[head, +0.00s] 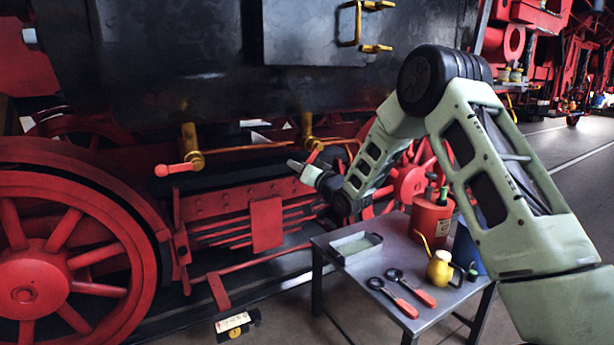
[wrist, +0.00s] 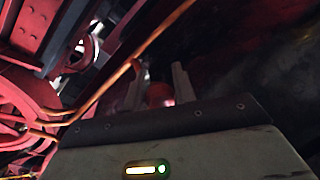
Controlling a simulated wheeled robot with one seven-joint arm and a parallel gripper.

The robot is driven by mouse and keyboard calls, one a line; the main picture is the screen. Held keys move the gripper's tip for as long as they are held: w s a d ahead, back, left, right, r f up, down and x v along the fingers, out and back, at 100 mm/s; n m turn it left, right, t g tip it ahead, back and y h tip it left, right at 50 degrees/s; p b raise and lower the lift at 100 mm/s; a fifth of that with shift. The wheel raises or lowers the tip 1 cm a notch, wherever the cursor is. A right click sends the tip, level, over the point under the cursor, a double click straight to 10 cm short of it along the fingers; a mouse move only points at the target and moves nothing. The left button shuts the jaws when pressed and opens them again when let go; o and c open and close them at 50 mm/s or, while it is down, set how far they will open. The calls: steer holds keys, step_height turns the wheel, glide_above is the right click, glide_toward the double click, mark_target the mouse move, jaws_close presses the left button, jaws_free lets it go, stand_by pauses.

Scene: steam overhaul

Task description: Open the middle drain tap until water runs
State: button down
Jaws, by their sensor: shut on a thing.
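A brass drain tap (head: 307,128) with a red handle (head: 315,154) hangs under the dark tank, second from the left in the head view. My gripper (head: 303,168) is at this handle and shut on it. In the wrist view the red handle (wrist: 160,94) shows between the two pale fingers (wrist: 159,88). The handle looks tilted; its exact angle is partly hidden by my gripper. No running water can be made out below the tap. Another brass tap (head: 190,145) at the left has its red handle (head: 174,169) pointing sideways to the left.
A copper pipe (head: 250,147) runs between the taps and crosses close to my gripper in the wrist view (wrist: 120,78). Red wheels and rods lie below. A metal table (head: 365,278) with a tray, tools, a red can and a yellow oil can stands beneath my arm.

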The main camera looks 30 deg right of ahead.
step_height(320, 180, up, 6)
steer(key=a+m+t+h+b, duration=0.1)
steer(key=a+m+h, duration=0.1)
steer(key=m, duration=0.9)
steer(key=shift+a+r+m+h, duration=0.15)
steer(key=shift+a+m+h, duration=0.1)
steer(key=shift+m+h, duration=0.2)
steer(key=c, duration=1.1)
jaws_free()
steer(key=shift+c, duration=0.2)
steer(key=shift+s, duration=0.1)
steer(key=s+f+b, duration=0.2)
steer(key=s+f, duration=0.1)
steer(key=s, duration=1.4)
steer(key=shift+d+f, duration=0.2)
steer(key=shift+d, duration=0.1)
